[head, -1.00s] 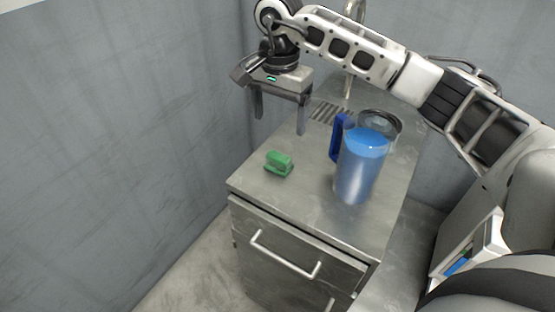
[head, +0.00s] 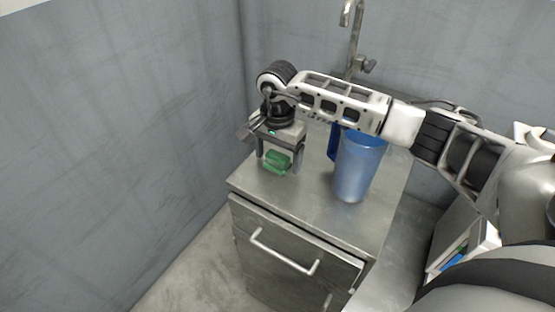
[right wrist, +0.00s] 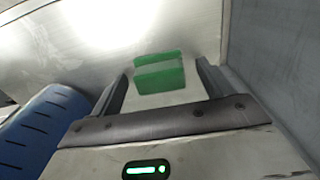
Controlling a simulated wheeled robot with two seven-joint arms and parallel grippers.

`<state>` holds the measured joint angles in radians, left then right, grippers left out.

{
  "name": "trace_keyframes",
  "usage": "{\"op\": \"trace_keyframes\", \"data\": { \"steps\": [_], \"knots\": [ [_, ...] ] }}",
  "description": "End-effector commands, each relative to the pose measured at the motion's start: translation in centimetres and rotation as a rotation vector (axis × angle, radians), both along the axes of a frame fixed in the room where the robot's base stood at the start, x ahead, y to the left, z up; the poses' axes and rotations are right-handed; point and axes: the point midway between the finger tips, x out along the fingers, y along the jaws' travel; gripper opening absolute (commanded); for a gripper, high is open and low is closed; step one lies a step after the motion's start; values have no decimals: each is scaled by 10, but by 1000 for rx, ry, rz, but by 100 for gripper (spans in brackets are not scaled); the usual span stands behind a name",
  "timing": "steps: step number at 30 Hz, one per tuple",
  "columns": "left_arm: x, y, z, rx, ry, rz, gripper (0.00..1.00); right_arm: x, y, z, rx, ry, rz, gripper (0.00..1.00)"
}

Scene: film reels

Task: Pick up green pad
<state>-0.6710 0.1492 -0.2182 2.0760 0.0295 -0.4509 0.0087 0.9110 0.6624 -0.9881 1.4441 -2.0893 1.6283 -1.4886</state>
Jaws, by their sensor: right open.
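The green pad (head: 277,160) lies on the metal counter near its left front corner. My right gripper (head: 278,168) is right above it, pointing down and open, with one finger on each side of the pad. In the right wrist view the green pad (right wrist: 160,73) shows between the two open fingers of the gripper (right wrist: 165,85), with a gap on each side. Part of the pad is hidden by the gripper in the head view. I cannot tell how far the fingertips are from the counter. My left gripper is not in view.
A blue pitcher (head: 357,168) stands on the counter to the right of the gripper; it also shows in the right wrist view (right wrist: 42,130). A tap (head: 354,45) rises behind. A grey wall (head: 120,130) is close on the left. The counter's front (head: 295,205) is clear.

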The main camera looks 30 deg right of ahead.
Motion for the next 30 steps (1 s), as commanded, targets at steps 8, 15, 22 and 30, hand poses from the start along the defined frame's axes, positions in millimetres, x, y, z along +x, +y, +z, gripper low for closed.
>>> {"op": "trace_keyframes", "data": {
  "steps": [8, 15, 22, 30],
  "knots": [
    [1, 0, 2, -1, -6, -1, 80, 0, 0, 0, 0, 0, 0, 33],
    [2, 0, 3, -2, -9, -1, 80, 0, 0, 1, 0, 0, 0, 31],
    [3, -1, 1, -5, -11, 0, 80, 0, 0, 9, -1, -2, 0, 31],
    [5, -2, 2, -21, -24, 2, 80, -19, 11, 58, -1, -6, 5, 31]
  ]
}}
